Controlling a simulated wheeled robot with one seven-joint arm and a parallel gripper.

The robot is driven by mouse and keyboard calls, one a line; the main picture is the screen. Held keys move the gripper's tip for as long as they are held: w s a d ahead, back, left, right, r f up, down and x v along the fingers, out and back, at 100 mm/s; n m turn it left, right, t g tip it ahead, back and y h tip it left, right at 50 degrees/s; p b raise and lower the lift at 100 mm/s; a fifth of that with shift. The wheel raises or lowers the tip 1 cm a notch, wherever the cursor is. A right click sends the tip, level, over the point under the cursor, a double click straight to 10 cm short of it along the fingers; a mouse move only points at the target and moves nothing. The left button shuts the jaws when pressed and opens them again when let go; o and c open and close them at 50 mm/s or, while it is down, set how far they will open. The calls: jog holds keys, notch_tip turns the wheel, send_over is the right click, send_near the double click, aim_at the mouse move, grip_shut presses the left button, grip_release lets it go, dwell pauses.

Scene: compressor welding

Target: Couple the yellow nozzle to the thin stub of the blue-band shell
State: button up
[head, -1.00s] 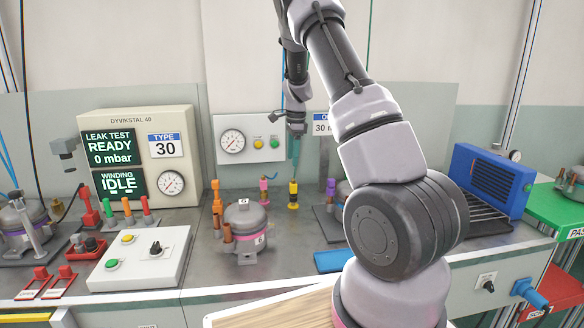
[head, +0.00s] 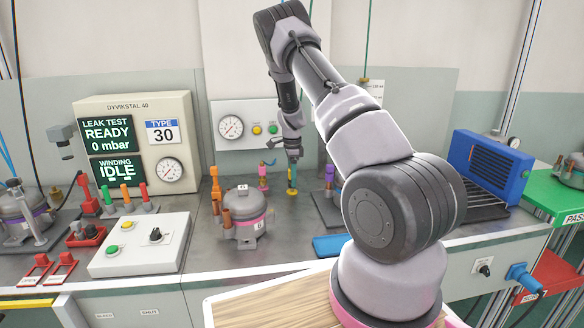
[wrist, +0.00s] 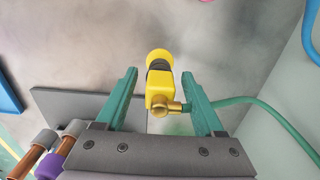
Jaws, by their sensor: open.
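The yellow nozzle (head: 292,192) is on the bench at the back, below my gripper (head: 293,176). In the wrist view the nozzle (wrist: 159,92) has a dark ring, a brass side fitting and a green hose. It lies between the two teal fingers of my gripper (wrist: 159,76), which are open with a gap on both sides. A grey shell (head: 243,222) with a pink band and copper stubs stands mid-bench.
A pink nozzle (head: 263,178) and an orange fitting (head: 215,183) stand left of the yellow nozzle. A purple piece (head: 329,180) is to its right. A white button box (head: 140,244) and a blue mat (head: 330,245) lie in front. A blue machine (head: 488,165) stands right.

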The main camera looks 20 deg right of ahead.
jog(key=shift+f, duration=0.55)
grip_shut()
dwell(1.3)
jog(key=c, duration=0.9)
grip_release()
grip_shut()
